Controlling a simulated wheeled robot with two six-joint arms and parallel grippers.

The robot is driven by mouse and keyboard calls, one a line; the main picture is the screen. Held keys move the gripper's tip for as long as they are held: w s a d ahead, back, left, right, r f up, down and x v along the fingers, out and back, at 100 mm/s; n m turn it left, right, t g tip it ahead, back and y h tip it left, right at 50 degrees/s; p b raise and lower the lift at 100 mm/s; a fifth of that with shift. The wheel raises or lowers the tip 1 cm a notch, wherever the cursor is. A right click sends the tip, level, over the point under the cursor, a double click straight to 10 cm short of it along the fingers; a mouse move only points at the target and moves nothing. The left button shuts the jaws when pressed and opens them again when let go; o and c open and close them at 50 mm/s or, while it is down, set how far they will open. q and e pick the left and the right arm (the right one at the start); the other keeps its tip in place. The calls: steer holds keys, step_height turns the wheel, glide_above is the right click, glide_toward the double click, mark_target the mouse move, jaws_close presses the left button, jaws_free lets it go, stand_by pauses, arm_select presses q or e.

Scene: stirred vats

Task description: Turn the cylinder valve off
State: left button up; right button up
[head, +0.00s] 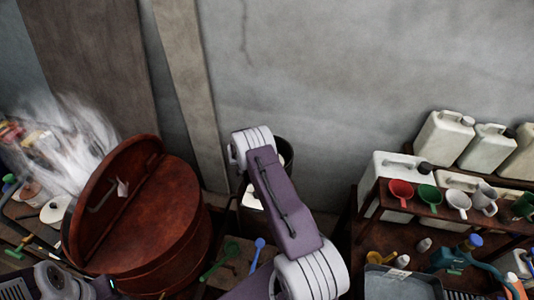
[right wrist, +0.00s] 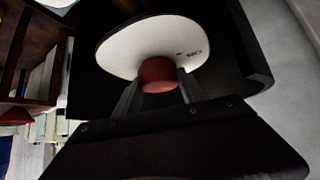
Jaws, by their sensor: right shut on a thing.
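In the right wrist view a red valve knob (right wrist: 157,75) sits against a white rounded surface (right wrist: 150,45) with small dark marks. The two fingers of my right gripper (right wrist: 158,85) are on either side of the knob and shut on it. In the head view my right arm reaches to the middle, toward a dark round container (head: 286,152) by the wall. The arm hides the right gripper and the knob there. Part of my left arm shows at the lower left, but its gripper fingers are not seen.
A large rust-red vat (head: 155,235) with a raised lid stands left of my right arm, with white vapour (head: 65,140) beside it. At the right, a wooden shelf (head: 440,213) holds coloured cups and white jugs (head: 443,137). A grey tray (head: 395,284) is at the lower right.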

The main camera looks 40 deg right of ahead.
steer(key=shift+d+f+m+g+h+b, duration=0.15)
steer(key=shift+m+g+h+b, duration=0.15)
steer(key=shift+m+g+b, duration=0.9)
steer(key=shift+m+b, duration=0.35)
steer(key=shift+m, duration=0.05)
